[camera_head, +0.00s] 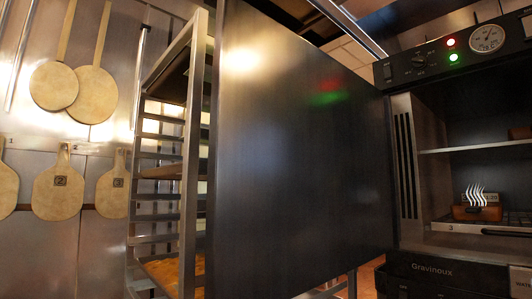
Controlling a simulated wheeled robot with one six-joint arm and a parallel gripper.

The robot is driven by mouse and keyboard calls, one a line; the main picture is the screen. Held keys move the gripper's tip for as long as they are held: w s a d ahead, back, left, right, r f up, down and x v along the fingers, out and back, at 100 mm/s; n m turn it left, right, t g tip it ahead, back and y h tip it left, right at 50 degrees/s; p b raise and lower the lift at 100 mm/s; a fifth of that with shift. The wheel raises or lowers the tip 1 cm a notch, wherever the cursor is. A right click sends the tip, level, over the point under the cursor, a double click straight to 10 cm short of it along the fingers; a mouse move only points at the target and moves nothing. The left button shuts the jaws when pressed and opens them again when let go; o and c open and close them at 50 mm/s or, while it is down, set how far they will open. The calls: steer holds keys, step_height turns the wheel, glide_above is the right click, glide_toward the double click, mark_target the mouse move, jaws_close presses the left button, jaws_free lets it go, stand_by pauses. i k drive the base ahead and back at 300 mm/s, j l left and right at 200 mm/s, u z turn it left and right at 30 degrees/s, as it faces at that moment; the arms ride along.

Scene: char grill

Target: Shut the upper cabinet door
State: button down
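The upper cabinet door (300,165) is a large dark metal panel in the middle of the view. It stands wide open, swung out to the left from the cabinet (408,170). The cabinet's inside shows at the right, with a shelf (475,146) and a small brown item with a white steam mark (477,205) on a lower rack. My gripper is not in view, so its state and its distance from the door do not show.
A control panel (455,52) with a dial and red and green lights sits above the opening. A dark lower front marked Gravinoux (440,275) is below. A metal tray rack (190,165) stands close behind the door's left edge. Wooden paddles (92,95) hang on the left wall.

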mark_target(298, 197)
steer(key=j+u, duration=0.1)
steer(key=u, duration=0.3)
steer(key=i+u, duration=0.1)
steer(key=u, duration=0.3)
steer(key=i+j+u, duration=0.1)
steer(key=u, duration=0.75)
steer(key=i, duration=1.75)
steer(key=i+j+z, duration=0.15)
steer(key=i+z, duration=0.25)
steer(key=i+j+z, duration=0.4)
steer(key=i+l+z, duration=0.1)
steer(key=z, duration=3)
